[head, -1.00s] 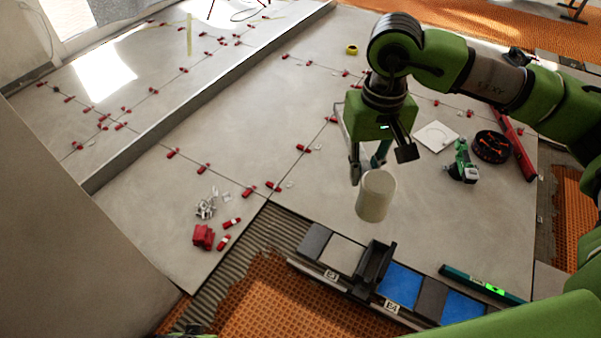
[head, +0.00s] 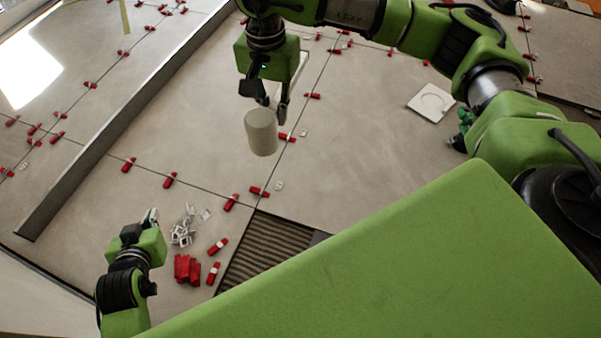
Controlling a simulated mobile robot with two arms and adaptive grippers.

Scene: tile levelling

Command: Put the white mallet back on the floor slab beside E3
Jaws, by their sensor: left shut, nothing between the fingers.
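The white mallet shows as a pale cylindrical head (head: 262,132) at the upper middle of the head view, hanging below my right gripper (head: 271,100). The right gripper is shut on it, with the handle mostly hidden between the fingers. The mallet appears above the grey floor slab (head: 350,140), near a slab joint; its exact height is hard to judge. My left gripper (head: 151,217) is at the lower left, shut and empty, beside a pile of clips. The E3 label is not visible now; my own green arm covers the lower right.
White clips (head: 182,228) and red wedges (head: 187,269) lie by the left gripper. Red wedges line the slab joints. A ribbed adhesive bed (head: 265,247) shows at the slab edge. A white square tile (head: 431,102) lies at right.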

